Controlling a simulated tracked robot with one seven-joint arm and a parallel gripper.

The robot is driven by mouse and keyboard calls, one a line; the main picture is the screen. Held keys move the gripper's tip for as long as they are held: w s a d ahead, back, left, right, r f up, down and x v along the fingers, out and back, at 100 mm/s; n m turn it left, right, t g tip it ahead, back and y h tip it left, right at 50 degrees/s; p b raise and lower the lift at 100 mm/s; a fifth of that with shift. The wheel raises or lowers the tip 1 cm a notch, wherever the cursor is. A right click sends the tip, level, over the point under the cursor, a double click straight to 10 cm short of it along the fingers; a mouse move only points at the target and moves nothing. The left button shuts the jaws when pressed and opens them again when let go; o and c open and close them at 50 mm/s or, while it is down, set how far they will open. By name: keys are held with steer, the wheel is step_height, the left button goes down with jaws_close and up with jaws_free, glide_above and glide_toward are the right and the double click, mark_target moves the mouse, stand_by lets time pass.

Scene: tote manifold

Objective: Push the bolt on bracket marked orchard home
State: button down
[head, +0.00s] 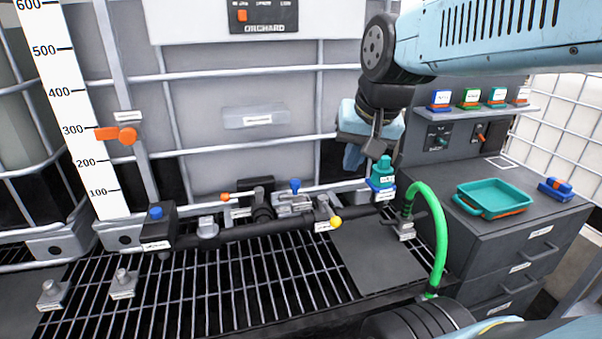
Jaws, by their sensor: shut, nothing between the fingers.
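A dark panel (264,17) marked ORCHARD is on the white board at the top of the head view, with an orange part (242,16) at its left; its upper edge is cut off. I cannot tell whether this is the bracket. Low behind the dark pipe are a small orange-tipped rod (226,197) and a silver fitting with a blue knob (295,187). Their labels are too small to read, so I cannot tell which is the bolt. My gripper (371,152) hangs right of these, above the teal-topped fitting, shut and empty, apart from them. Its fingertips are partly hidden.
The dark pipe (265,229) crosses above a grating, with a yellow knob (336,222). A teal and blue fitting (382,175) and a green hose (441,240) stand at its right end. A teal tray (493,196) lies on the grey cabinet. The front grating is mostly clear.

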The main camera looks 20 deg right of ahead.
steer(key=w+d+f+m+g+y, duration=0.1)
steer(key=w+d+f+m, duration=0.2)
steer(key=w+m, duration=0.7)
steer(key=w+d+f+m+g+y, duration=0.2)
steer(key=w+f+m, duration=0.3)
steer(key=w+m, duration=0.5)
steer(key=shift+w+d, duration=0.5)
steer(key=shift+d, duration=0.05)
steer(key=shift+w+a+f, duration=0.6)
steer(key=shift+a+f, duration=0.55)
steer(key=shift+f, duration=0.45)
steer(key=shift+w+a+f, duration=0.55)
steer(key=shift+a+f, duration=0.55)
steer(key=shift+f, duration=0.45)
steer(key=shift+w+a+f, duration=0.6)
steer(key=shift+a+f, duration=0.55)
steer(key=shift+f, duration=0.45)
